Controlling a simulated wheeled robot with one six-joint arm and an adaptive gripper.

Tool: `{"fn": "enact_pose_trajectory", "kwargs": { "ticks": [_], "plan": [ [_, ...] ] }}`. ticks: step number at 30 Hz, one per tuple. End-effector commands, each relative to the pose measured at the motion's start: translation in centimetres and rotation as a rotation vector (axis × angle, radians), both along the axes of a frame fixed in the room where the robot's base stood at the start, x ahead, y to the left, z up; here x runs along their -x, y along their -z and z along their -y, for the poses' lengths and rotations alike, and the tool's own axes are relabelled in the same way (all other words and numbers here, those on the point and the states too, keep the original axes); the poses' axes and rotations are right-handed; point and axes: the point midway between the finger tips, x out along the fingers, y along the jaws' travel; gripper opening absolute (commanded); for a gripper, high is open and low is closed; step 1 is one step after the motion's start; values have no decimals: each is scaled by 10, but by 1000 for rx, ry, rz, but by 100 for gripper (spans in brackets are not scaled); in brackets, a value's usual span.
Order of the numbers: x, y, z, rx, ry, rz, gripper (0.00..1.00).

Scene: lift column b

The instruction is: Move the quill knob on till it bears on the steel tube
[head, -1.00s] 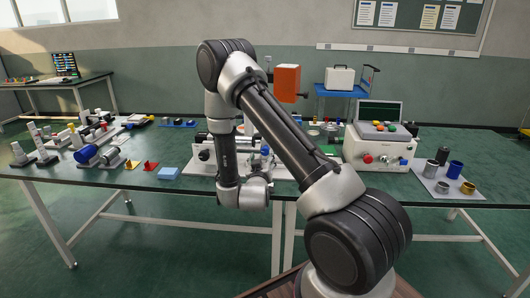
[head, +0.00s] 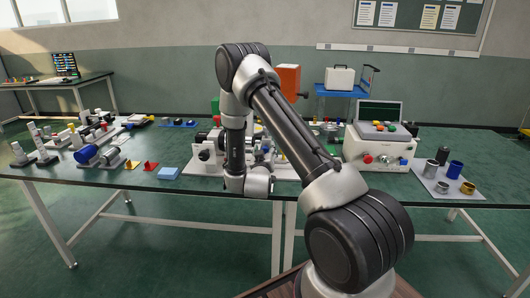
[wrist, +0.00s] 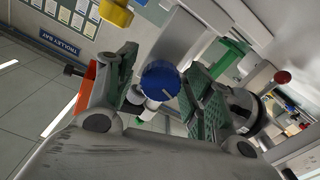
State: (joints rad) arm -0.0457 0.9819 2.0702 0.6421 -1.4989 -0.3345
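In the wrist view a round blue knob (wrist: 160,80) shows in the gap between the two green-padded fingers of my gripper (wrist: 163,66). I take it for the quill knob. The fingers stand apart, with space seen on both sides of the knob, so the gripper is open. Whether the knob is level with the pads is hard to tell. A grey metal cylinder (wrist: 241,107) is partly hidden behind the right finger; I cannot tell whether it is the steel tube. In the head view my arm hides the gripper and most of the white-based fixture (head: 205,167) on the bench.
An orange block (head: 288,79) rises behind my arm. A grey machine with coloured buttons (head: 378,150) stands right of it. A board of cylinders (head: 436,183) lies at the bench's right end. The front bench strip (head: 110,176) is partly clear.

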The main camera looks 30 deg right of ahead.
Motion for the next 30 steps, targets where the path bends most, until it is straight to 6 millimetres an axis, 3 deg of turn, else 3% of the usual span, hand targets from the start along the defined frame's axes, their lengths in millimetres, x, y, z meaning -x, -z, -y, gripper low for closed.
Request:
{"fn": "enact_pose_trajectory", "kwargs": {
  "ticks": [1, 6, 18, 26, 27, 30],
  "plan": [
    [0, 0, 0, 0, 0, 0, 38],
    [0, 0, 0, 0, 0, 0, 8],
    [0, 0, -1, 186, 0, -125, 8],
    [-1, 0, -1, 198, -1, -133, 8],
    [-1, 0, -1, 198, -1, -133, 34],
    [-1, 0, -1, 198, -1, -133, 52]
  ]
}}
